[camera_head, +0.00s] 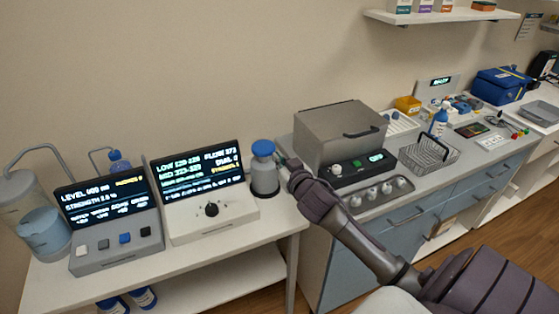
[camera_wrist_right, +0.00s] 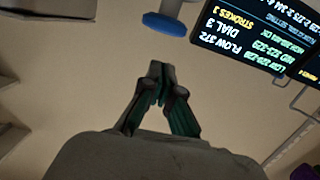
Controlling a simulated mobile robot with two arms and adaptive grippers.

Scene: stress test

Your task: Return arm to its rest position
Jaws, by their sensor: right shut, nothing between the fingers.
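My right arm comes in from the lower right in the head view. Its gripper (camera_head: 286,161) is beside the blue-capped grey bottle (camera_head: 264,168), just to its right and in front of the wall. In the wrist view the fingers of the right gripper (camera_wrist_right: 160,74) meet at their tips with nothing between them. The bottle's blue cap (camera_wrist_right: 165,24) lies above the fingertips in that view, apart from them. My left gripper is not in view.
Left of the gripper, a dial unit with a lit screen (camera_head: 196,175) stands on the white table (camera_head: 200,250), beside a button unit (camera_head: 105,222). A grey box machine (camera_head: 340,135) stands close on the right, with a wire basket (camera_head: 430,155) beyond. A shelf (camera_head: 440,17) hangs above.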

